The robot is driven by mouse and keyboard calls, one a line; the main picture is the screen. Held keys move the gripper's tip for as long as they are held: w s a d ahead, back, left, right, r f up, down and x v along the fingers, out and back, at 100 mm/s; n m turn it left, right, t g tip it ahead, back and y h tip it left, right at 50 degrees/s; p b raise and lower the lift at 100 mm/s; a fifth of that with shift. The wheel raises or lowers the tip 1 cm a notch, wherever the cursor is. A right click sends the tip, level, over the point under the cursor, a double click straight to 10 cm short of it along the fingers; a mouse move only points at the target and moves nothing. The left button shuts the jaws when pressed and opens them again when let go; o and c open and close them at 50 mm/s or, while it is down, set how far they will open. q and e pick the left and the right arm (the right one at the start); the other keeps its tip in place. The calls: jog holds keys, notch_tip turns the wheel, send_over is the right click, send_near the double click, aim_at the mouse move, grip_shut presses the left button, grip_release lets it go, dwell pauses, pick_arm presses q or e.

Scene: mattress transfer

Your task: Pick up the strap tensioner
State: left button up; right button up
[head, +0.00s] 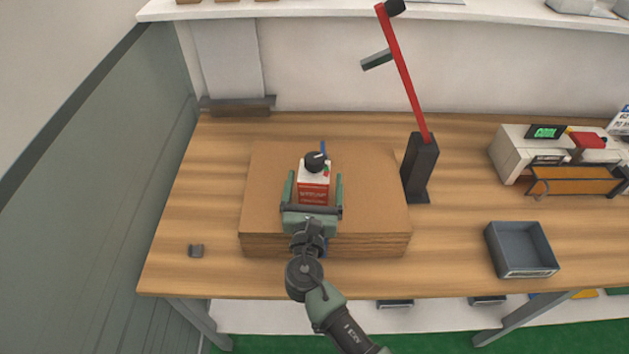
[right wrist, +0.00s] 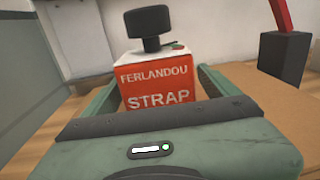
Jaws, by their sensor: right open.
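The strap tensioner (head: 313,190) is a red and white box with a black knob on top. It stands upright on a stack of cardboard sheets (head: 375,200) on the wooden table. In the right wrist view the tensioner (right wrist: 160,80) shows the lettering "FERLANDOU STRAP" on its red face. My right gripper (head: 312,187) is open, with one green finger on each side of the tensioner. In the right wrist view the fingers flank the box, and whether they touch it is hard to tell. My left gripper is not in view.
A red lever on a black stand (head: 420,168) rises right of the cardboard. A grey open bin (head: 522,268) and a white machine with a green display (head: 520,150) stand farther right. The table's left side is mostly clear.

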jog(key=shift+w, duration=0.1)
grip_shut()
jog(key=shift+r, duration=0.15)
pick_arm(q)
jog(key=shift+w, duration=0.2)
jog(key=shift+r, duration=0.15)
pick_arm(e)
jog(key=shift+r, duration=0.1)
